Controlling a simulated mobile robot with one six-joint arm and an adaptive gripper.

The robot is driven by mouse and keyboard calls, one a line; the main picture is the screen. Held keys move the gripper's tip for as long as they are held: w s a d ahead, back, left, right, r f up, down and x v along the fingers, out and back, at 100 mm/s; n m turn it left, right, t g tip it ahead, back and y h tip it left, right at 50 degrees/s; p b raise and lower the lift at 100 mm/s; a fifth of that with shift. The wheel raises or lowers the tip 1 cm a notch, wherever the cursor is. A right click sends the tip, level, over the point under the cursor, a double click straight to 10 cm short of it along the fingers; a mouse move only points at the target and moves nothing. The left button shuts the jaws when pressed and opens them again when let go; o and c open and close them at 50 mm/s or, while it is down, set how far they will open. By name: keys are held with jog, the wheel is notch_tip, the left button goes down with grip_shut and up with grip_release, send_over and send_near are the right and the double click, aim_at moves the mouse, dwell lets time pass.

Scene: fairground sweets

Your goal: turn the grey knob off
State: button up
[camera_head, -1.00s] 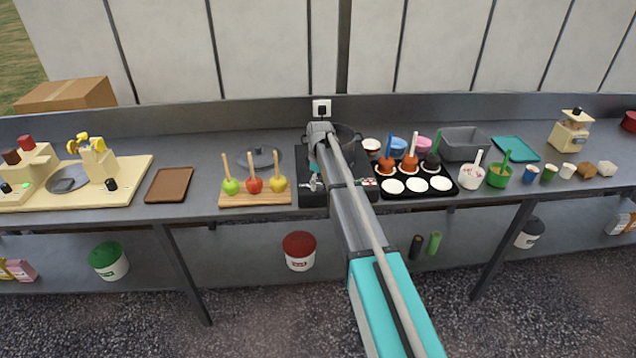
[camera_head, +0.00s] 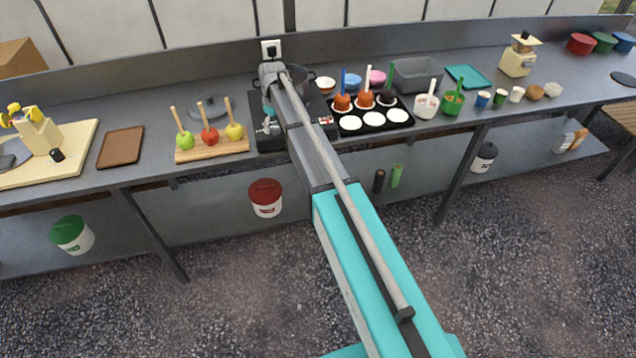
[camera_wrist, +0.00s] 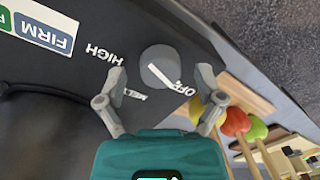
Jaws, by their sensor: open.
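The grey knob (camera_wrist: 158,62) is a round disc on the dark stove panel (camera_wrist: 190,40) in the wrist view. It carries a white line slanting toward the OFF lettering; I cannot tell which end is the pointer. HIGH is printed on its other side. My gripper (camera_wrist: 162,84) is open, with one finger on each side of the knob's near edge, and nothing is between them. I cannot tell whether the fingers touch the panel. In the head view my gripper (camera_head: 268,126) is over the stove's front, and my arm hides much of the stove and the knob.
A dark pot (camera_head: 303,80) stands on the stove behind my arm. A board of candy apples (camera_head: 212,150) is close on the left. A black tray of dipped apples (camera_head: 375,127) is close on the right. A pot lid (camera_head: 208,105) lies behind the board.

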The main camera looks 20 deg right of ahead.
aim_at(276, 129)
jog(key=m, duration=0.5)
jog(key=shift+m, duration=0.4)
jog(key=m, duration=0.6)
jog(key=shift+t, duration=0.4)
jog(key=m, duration=0.5)
jog(key=shift+s+m, duration=0.1)
jog(key=shift+m, duration=0.2)
jog(key=m, duration=0.6)
notch_tip(276, 129, up, 14)
jog(key=s+p, duration=0.1)
jog(key=p, duration=1.3)
jog(key=s+d+f+n+b, duration=0.2)
jog(key=s+f+n+b, duration=0.2)
jog(key=s, duration=0.5)
jog(key=s+d+f+n+b, duration=0.3)
jog(key=s+f+n+b, duration=0.1)
jog(key=s, duration=0.5)
jog(key=s+d+f+n+b, duration=0.2)
jog(key=s+f+n+b, duration=0.3)
jog(key=s, duration=0.5)
jog(key=shift+d+n+h, duration=0.2)
jog(key=shift+n+h, duration=0.1)
jog(key=shift+n, duration=0.2)
jog(key=shift+s, duration=0.1)
